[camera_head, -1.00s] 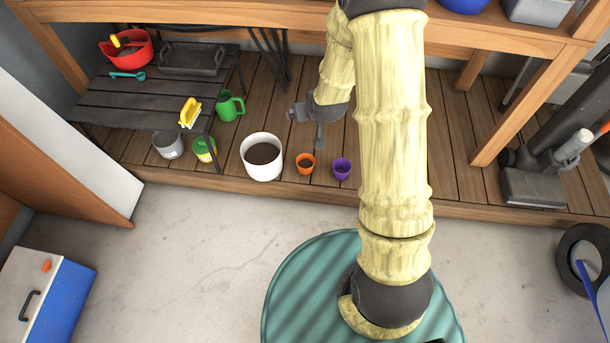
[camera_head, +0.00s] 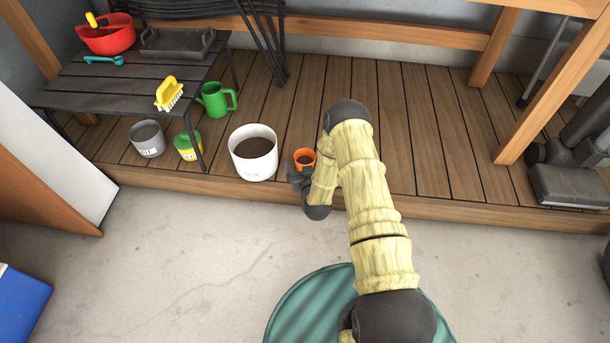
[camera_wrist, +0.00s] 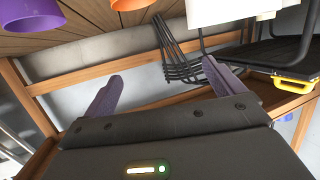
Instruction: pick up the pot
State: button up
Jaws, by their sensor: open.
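Several pots stand on the wooden deck. The small orange pot (camera_head: 304,158) is just beyond my gripper (camera_head: 297,179), and the larger white pot (camera_head: 254,169), full of soil, stands to its left. The small purple pot shows only in the wrist view (camera_wrist: 32,15), at the upper left; my arm hides it in the head view. The orange pot (camera_wrist: 131,4) and white pot (camera_wrist: 225,9) are cut by the top edge there. My gripper's fingers (camera_wrist: 162,88) are spread and nothing is between them.

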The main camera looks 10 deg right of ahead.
jog(key=s+f+t+h+b, duration=0.1)
jog(key=s+f+b, duration=0.1)
jog(key=f, duration=0.6)
jog(key=s+d+f+m+t+h+b, duration=0.1)
jog(key=s+f+b, duration=0.2)
jog(key=f+b, duration=0.2)
notch_tip(320, 180, down, 3)
jog(key=shift+r+b, duration=0.15)
jog(key=shift+b, duration=0.15)
